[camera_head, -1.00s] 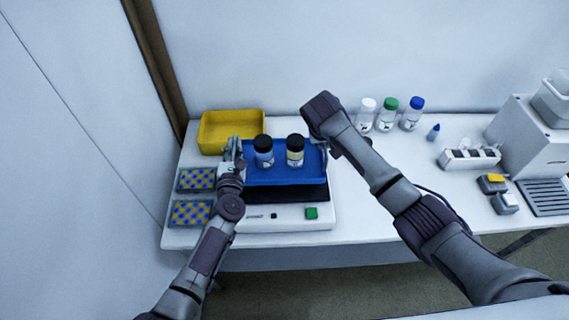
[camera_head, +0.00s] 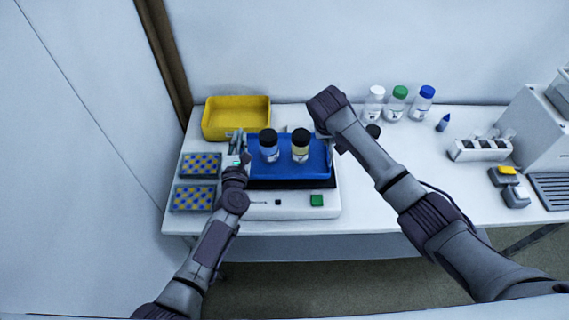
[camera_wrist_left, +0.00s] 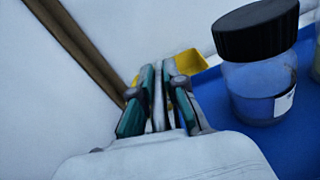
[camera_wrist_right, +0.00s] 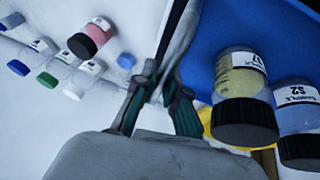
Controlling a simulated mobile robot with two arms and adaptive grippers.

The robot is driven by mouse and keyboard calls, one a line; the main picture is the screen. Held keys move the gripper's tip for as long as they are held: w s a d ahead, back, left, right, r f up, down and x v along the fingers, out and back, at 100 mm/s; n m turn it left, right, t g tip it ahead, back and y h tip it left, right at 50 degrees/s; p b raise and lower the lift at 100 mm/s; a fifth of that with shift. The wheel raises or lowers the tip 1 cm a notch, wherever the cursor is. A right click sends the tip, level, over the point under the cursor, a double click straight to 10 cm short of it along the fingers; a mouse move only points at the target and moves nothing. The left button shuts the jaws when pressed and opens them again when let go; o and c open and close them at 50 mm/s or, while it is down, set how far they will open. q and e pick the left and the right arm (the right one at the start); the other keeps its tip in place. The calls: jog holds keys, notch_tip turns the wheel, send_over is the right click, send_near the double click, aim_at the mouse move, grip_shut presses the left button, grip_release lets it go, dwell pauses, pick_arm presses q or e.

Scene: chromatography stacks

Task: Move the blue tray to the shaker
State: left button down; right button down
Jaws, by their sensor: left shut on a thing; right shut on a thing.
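The blue tray (camera_head: 290,171) is over the black platform (camera_head: 316,184) of the white shaker (camera_head: 262,213), which has a green button. I cannot tell whether the tray touches the platform. Two black-capped bottles stand upright on the tray: one with bluish content (camera_head: 269,150), one with yellowish content (camera_head: 301,150). My left gripper (camera_head: 239,146) is shut on the tray's left side; its fingers (camera_wrist_left: 160,90) show beside the tray in the left wrist view. My right gripper (camera_head: 327,152) is shut on the tray's right side, partly hidden by my arm; its fingers (camera_wrist_right: 160,85) show in the right wrist view.
A yellow tray (camera_head: 235,134) stands behind on the left. Two patterned racks (camera_head: 193,198) lie left of the shaker. White-, green- and blue-capped bottles (camera_head: 398,103) stand at the back right. A black-capped bottle (camera_head: 373,131) is behind my right arm. A vial rack (camera_head: 481,150) is farther right.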

pick_arm(q)
jog(key=shift+f+b, duration=0.3)
jog(key=shift+f, duration=0.2)
pick_arm(e)
jog(key=shift+f, duration=0.55)
pick_arm(q)
jog(key=c, duration=1.2)
grip_release()
jog(key=shift+r, duration=0.1)
pick_arm(e)
jog(key=c, duration=1.2)
grip_release()
jog(key=shift+r, duration=0.15)
pick_arm(q)
jog(key=s, duration=1.2)
jog(key=shift+a, duration=0.15)
pick_arm(e)
jog(key=v, duration=1.2)
